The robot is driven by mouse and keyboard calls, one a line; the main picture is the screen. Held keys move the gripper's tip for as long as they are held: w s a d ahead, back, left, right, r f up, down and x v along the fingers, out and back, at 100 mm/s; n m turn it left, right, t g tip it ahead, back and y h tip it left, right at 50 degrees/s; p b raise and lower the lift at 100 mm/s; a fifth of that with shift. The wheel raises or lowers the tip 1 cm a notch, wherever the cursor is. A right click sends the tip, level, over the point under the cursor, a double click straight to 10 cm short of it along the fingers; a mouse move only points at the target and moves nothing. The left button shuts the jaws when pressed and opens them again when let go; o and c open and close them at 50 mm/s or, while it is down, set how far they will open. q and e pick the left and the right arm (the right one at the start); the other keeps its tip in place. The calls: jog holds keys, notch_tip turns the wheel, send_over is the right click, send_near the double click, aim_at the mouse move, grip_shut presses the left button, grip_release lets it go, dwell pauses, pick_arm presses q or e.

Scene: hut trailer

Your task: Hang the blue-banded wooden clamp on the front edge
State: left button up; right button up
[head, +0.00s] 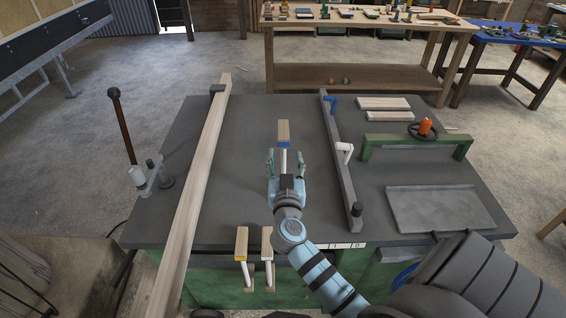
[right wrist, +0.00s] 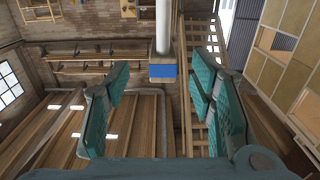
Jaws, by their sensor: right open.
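The blue-banded wooden clamp (head: 283,130) shows near the middle of the dark table, its wooden part away from me and its white shaft running back toward me. Its blue band and shaft also show in the right wrist view (right wrist: 162,71). My right gripper (head: 285,161) is open, its teal fingers on either side of the shaft in the head view; I see no grip on it. Whether the clamp touches the table is unclear. Two other clamps, one yellow-banded (head: 241,242) and one white-banded (head: 267,242), are at the front edge (head: 210,246). My left gripper is out of view.
A long pale beam (head: 202,165) runs along the table's left side. A dark rail (head: 339,165) with blue and white handles is on the right. The front edge left of the clamps is clear.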

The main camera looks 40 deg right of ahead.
aim_at(283, 140)
jog(key=p+x, duration=0.1)
jog(key=x, duration=0.7)
jog(key=shift+w, duration=0.45)
jog(key=shift+w+d+f, duration=0.15)
jog(key=shift+w+d, duration=0.1)
jog(key=shift+d, duration=0.05)
grip_shut()
